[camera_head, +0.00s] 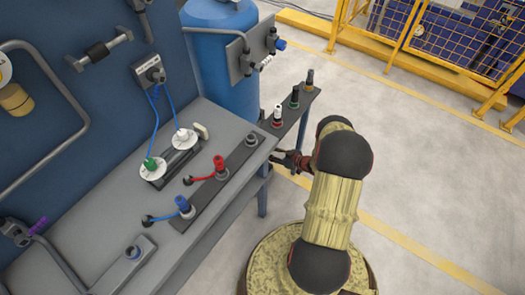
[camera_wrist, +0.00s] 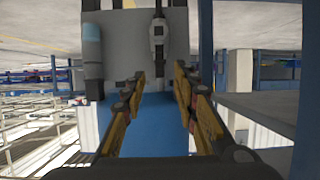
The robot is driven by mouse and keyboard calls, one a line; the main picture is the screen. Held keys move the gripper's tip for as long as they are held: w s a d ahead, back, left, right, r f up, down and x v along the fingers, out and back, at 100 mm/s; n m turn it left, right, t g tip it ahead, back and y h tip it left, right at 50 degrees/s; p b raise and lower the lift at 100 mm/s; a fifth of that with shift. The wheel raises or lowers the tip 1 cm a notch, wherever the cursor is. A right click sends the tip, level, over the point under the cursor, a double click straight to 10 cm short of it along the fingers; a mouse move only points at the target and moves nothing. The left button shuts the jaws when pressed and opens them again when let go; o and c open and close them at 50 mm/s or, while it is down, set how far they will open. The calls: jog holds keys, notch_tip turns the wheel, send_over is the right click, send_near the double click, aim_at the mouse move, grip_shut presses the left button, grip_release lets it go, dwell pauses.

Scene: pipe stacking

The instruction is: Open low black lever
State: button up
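My gripper (camera_head: 284,157) shows small and dark at the end of my yellow arm, just past the bench's right end. In the wrist view, my gripper (camera_wrist: 159,80) has its two fingers spread with nothing between them. Ahead of them is a grey panel (camera_wrist: 122,60) on a blue surface. A grey-and-black fitting (camera_wrist: 158,38) hangs on this panel above the gap; I cannot tell whether it is the low black lever.
The grey bench (camera_head: 105,195) carries red (camera_head: 219,163) and blue (camera_head: 182,204) handled fittings. In the wrist view, a blue post (camera_wrist: 307,100) stands at the right. Open floor (camera_head: 430,170) lies to the right.

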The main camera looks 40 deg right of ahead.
jog(key=shift+v, duration=1.65)
jog(key=shift+f, duration=0.1)
